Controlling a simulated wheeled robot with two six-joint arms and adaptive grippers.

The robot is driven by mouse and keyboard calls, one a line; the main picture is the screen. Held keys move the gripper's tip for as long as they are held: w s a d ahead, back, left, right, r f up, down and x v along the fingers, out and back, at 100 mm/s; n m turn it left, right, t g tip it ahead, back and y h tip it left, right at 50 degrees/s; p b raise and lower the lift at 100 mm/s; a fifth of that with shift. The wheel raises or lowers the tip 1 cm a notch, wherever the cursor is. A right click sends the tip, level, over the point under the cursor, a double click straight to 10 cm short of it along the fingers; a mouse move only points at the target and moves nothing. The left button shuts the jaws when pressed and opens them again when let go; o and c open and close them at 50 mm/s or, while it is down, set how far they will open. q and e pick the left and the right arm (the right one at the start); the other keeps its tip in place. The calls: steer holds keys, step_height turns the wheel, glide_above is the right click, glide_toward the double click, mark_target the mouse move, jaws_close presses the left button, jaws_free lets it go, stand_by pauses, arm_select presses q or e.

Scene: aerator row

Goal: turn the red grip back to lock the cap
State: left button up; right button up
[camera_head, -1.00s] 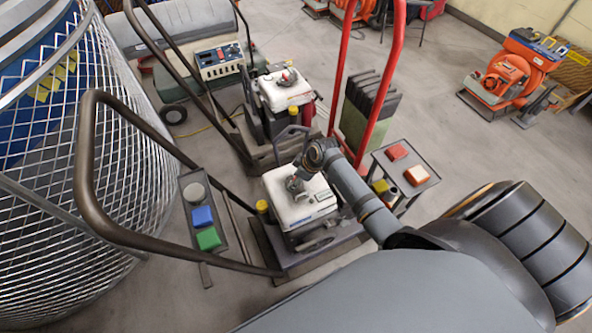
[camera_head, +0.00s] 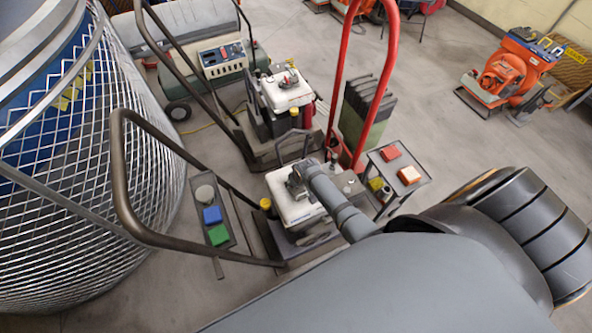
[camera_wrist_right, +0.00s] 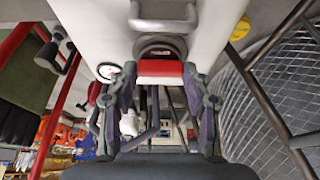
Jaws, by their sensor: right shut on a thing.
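The red grip (camera_wrist_right: 160,70) shows in the right wrist view as a short red bar with a pale edge, below a dark round cap (camera_wrist_right: 162,47) on a white housing (camera_wrist_right: 90,22). My right gripper (camera_wrist_right: 160,82) has one finger at each end of the bar and is shut on it. In the head view my right gripper (camera_head: 298,180) is over the top of the white engine (camera_head: 287,211) of the nearest aerator; it hides the grip and cap there. How far the grip is turned cannot be told. My left gripper is in neither view.
A dark handlebar (camera_head: 118,190) loops up left of the engine. A second aerator (camera_head: 287,92) stands behind, beside red uprights (camera_head: 337,90). A small cart (camera_head: 420,178) with red and orange blocks is at right. A mesh cage (camera_head: 90,220) fills the left.

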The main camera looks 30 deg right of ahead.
stand_by(0.4)
steer(key=o, duration=1.2)
steer(key=shift+c, duration=0.2)
steer(key=v, duration=1.2)
steer(key=shift+a, duration=0.1)
